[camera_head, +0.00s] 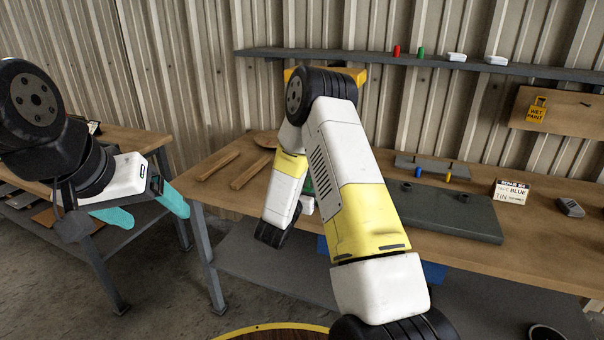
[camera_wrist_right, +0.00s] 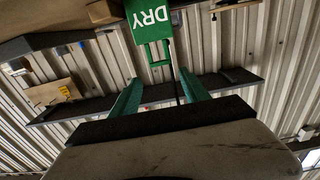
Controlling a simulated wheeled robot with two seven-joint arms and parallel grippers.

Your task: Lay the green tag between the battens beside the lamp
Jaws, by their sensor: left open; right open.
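The green tag (camera_wrist_right: 150,22) reads DRY, upside down in the right wrist view, with a loop at one end. A green patch behind my right arm in the head view may be it. My right gripper (camera_wrist_right: 159,78) is open, with teal fingers apart and the tag's loop near their tips; I see no grip on it. In the head view my right arm hides that gripper. Two wooden battens (camera_head: 217,164) (camera_head: 248,170) lie roughly parallel on the bench, a bare gap between them. My left gripper (camera_head: 140,205) is open and empty at the left. I cannot identify the lamp.
A yellow wet-paint tag (camera_head: 537,109) hangs on a board. A wall shelf (camera_head: 380,62) holds small items. My right arm blocks the bench's middle.

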